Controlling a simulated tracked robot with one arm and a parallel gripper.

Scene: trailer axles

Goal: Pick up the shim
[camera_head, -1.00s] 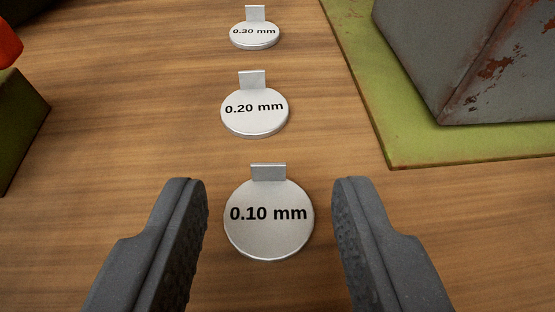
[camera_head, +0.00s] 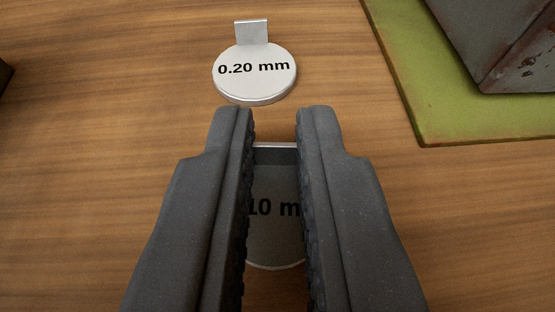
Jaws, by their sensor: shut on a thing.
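The 0.10 mm shim (camera_head: 275,235) is a round silver disc with an upright tab (camera_head: 275,154) at its far side. My gripper (camera_head: 275,122) is shut on this shim, with one dark finger on each side of the tab. The fingers hide the left and right parts of the disc and of its label. I cannot tell whether the disc is clear of the wood. The 0.20 mm shim (camera_head: 254,73) lies flat on the wooden surface just beyond my fingertips, its tab pointing away.
A green plate (camera_head: 420,90) lies at the upper right, with a grey, rust-marked block (camera_head: 500,45) on it. A dark object edge (camera_head: 4,72) shows at the far left. The wooden surface (camera_head: 110,150) left of my gripper is clear.

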